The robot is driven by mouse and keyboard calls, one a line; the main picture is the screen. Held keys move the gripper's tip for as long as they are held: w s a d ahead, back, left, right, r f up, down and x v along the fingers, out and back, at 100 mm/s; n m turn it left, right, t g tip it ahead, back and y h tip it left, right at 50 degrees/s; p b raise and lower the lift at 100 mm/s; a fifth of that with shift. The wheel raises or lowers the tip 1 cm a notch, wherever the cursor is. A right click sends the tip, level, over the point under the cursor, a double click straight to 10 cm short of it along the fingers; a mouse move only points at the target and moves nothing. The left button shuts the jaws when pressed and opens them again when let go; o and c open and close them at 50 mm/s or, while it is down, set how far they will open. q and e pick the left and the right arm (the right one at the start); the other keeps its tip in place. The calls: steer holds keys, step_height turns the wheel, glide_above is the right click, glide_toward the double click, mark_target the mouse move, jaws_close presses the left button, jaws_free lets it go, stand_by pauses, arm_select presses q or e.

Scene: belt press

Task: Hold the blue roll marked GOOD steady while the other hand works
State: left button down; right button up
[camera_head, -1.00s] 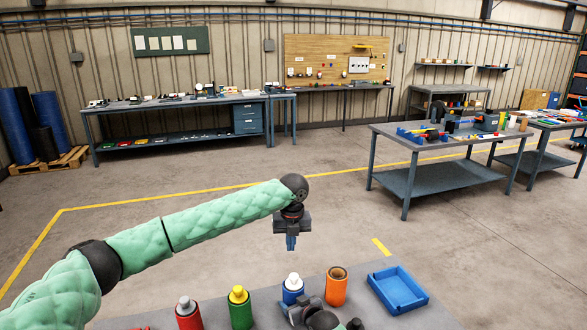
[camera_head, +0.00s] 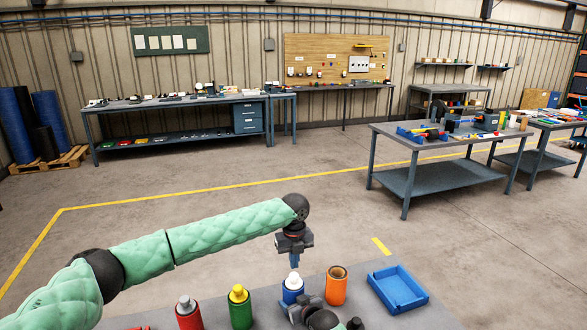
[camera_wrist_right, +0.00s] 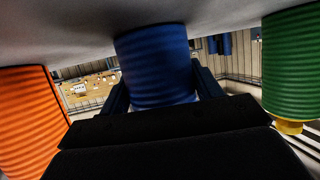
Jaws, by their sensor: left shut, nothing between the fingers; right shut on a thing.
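The blue roll (camera_head: 291,294) with a white top stands upright on the near grey table (camera_head: 265,308). No GOOD marking is readable. My right gripper (camera_head: 302,307) is shut on this roll; in the right wrist view the roll (camera_wrist_right: 155,65) sits between the two dark fingers, with the picture upside down. My left gripper (camera_head: 294,264) is shut and empty, pointing down just above the white top in the head view. Whether it touches the top I cannot tell. My right gripper hides part of the roll's lower side.
An orange open-topped roll (camera_head: 336,288) stands close right of the blue one. A green roll (camera_head: 240,312) and a red roll (camera_head: 188,317) stand to the left. A blue tray (camera_head: 397,289) lies at the right. Workbenches stand far behind across open floor.

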mark_target(294, 276)
arm_select(q)
steer(key=shift+f, duration=1.2)
steer(key=shift+f, duration=0.55)
stand_by(1.9)
steer(key=shift+r, duration=2.5)
arm_select(e)
steer(key=o, duration=1.4)
steer(key=shift+c, duration=0.2)
